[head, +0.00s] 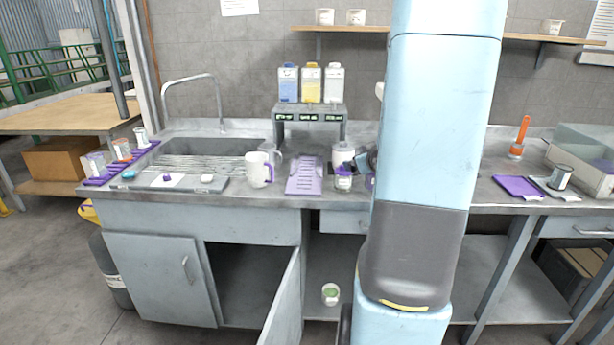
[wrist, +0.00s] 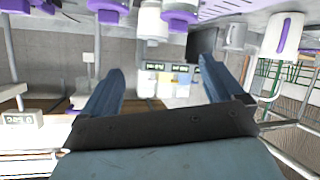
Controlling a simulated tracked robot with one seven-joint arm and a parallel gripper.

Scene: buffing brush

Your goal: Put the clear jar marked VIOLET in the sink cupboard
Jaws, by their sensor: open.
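A small clear jar (head: 343,183) with a pale label stands at the counter's front edge, just left of my arm in the head view. Its lettering is too small to read, so I cannot confirm VIOLET. My gripper (head: 364,163) is partly hidden behind my arm, close to the right of this jar. In the wrist view my gripper (wrist: 160,82) is open, with nothing between its fingers. Several purple-and-white containers (wrist: 150,25) show at the top of that view; which is the jar, I cannot tell. The sink cupboard (head: 240,275) stands open, its right door (head: 285,305) swung outward.
A white canister (head: 343,154) stands behind the jar. A dispenser stand (head: 309,112) is behind. A small green-topped container (head: 330,294) sits below the counter, right of the open door.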

